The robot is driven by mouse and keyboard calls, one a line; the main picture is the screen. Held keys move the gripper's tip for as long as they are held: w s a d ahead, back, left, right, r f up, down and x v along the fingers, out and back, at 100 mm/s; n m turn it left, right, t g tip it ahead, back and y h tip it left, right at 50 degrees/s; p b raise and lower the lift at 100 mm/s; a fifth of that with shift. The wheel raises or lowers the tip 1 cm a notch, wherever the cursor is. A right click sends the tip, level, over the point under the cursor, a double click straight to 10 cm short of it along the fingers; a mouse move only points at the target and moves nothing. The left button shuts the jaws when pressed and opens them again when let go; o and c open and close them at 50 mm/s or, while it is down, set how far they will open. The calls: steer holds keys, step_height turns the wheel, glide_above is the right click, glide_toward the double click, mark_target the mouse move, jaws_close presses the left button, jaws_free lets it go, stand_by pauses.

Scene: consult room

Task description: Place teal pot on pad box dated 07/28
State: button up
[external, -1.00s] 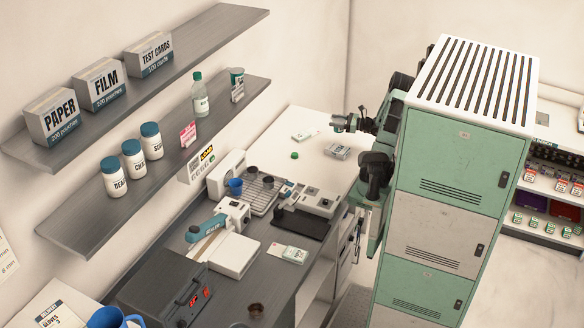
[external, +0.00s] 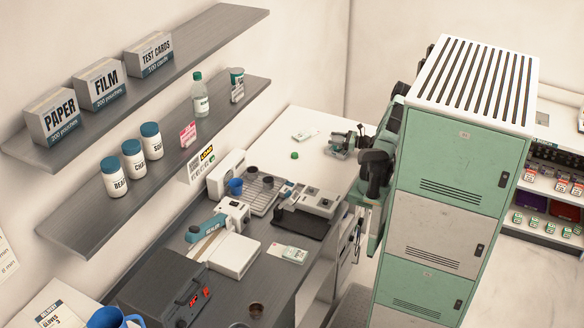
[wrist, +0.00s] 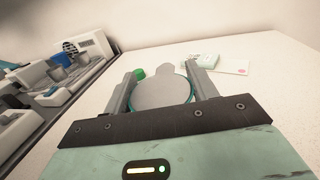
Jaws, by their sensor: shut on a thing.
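My gripper (external: 340,140) is low over the pale worktop at the back of the counter. In the wrist view my gripper (wrist: 161,90) is shut on a round pot with a grey top and teal rim, the teal pot (wrist: 174,98). A small box (external: 336,155) lies at the gripper, partly hidden by it; whether the pot touches it I cannot tell. A pale pack (external: 303,135) lies farther back; the wrist view shows a teal-and-white pack (wrist: 207,61) beyond the right finger. No date is readable.
A green-topped item (external: 294,155) stands left of my gripper and shows beside the left finger in the wrist view (wrist: 139,73). A white flat card (wrist: 234,67) lies beyond. Grey equipment (external: 308,200) fills the nearer counter. The right worktop is clear.

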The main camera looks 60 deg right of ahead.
steer(key=shift+f, duration=0.15)
steer(key=o, duration=0.7)
steer(key=shift+c, duration=0.2)
steer(key=s, duration=0.4)
steer(key=s+d+b, duration=0.1)
steer(key=s, duration=0.3)
steer(key=s+d+b, duration=0.1)
steer(key=s, duration=0.2)
steer(key=shift+s+d+r, duration=0.2)
steer(key=shift+s, duration=0.2)
